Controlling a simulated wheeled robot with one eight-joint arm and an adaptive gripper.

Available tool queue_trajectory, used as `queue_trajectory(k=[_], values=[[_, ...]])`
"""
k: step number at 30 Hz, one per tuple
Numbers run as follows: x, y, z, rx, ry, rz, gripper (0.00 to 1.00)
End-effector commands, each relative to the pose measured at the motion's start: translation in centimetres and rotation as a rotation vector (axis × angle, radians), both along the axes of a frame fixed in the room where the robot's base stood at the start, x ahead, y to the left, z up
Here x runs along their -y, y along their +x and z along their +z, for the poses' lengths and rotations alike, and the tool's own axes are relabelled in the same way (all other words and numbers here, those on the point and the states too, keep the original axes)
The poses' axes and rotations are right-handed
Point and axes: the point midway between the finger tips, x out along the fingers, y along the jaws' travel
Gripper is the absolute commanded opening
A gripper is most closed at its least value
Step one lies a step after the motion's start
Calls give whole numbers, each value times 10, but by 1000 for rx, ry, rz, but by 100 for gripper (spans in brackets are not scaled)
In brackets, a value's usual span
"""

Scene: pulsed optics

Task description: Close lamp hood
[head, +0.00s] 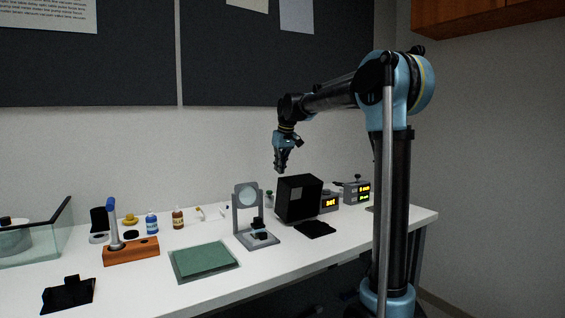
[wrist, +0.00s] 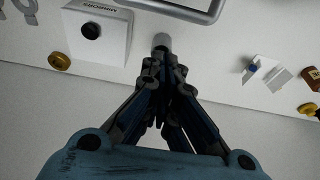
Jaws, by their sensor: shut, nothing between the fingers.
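A black box-shaped housing (head: 299,198) with a small pale label stands tilted towards the back right of the white bench; I take it to be the lamp hood, but cannot tell for sure. A flat black piece (head: 316,229) lies on the bench just in front of it. My gripper (head: 280,171) hangs above and slightly left of the housing, apart from it, fingers pointing down. In the wrist view my gripper (wrist: 161,66) has its fingers together with nothing held. A grey rounded post end (wrist: 161,41) shows just beyond the fingertips. The housing is not clearly seen there.
A grey stand with a round lens (head: 248,195) is left of the housing. Display boxes (head: 356,191) are to its right. A white labelled box (wrist: 92,32) shows in the wrist view.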

Motion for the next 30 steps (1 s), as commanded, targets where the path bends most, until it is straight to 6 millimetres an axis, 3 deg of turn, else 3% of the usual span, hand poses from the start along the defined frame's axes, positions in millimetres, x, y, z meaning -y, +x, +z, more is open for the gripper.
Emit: queue_trajectory(k=[8,18,30], values=[[-7,9,-41,0,0,0,0],[12,-17,-26,0,0,0,0],[15,-22,-24,0,0,0,0]])
